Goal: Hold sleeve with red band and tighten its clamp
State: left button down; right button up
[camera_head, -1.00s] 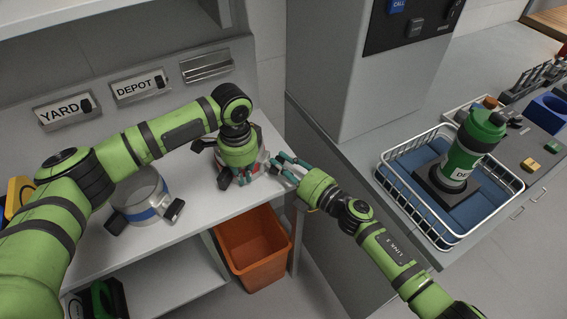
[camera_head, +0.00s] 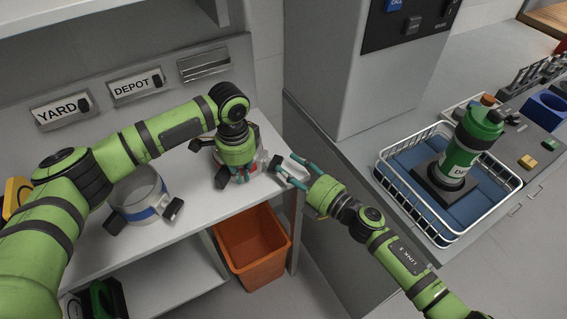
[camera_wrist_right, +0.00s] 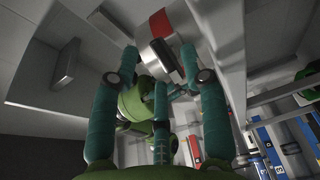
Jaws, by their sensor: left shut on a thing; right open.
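The sleeve with the red band sits at the right end of the shelf, mostly hidden under my left gripper (camera_head: 238,170), which is shut on it from above. In the right wrist view the sleeve's pale wall (camera_wrist_right: 205,20) and red band (camera_wrist_right: 160,22) show at the top. A dark clamp handle (camera_wrist_right: 168,58) juts from the sleeve there; a small dark piece (camera_head: 275,163) also shows in the head view. My right gripper (camera_head: 286,164) is open beside the sleeve's right side. In its wrist view, the handle appears between its teal fingertips; contact cannot be told.
A sleeve with a blue band (camera_head: 141,204) and dark clamp parts stands left on the shelf (camera_head: 185,195). An orange bin (camera_head: 256,262) is below the shelf edge. A grey cabinet wall rises behind my right gripper.

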jog(key=v, duration=0.9)
jog(key=shift+w+f, duration=0.1)
pick_arm(q)
jog(key=c, duration=1.3)
grip_release()
jog(key=shift+r, duration=0.1)
notch_tip(320, 180, up, 12)
pick_arm(e)
jog(key=shift+f, duration=0.1)
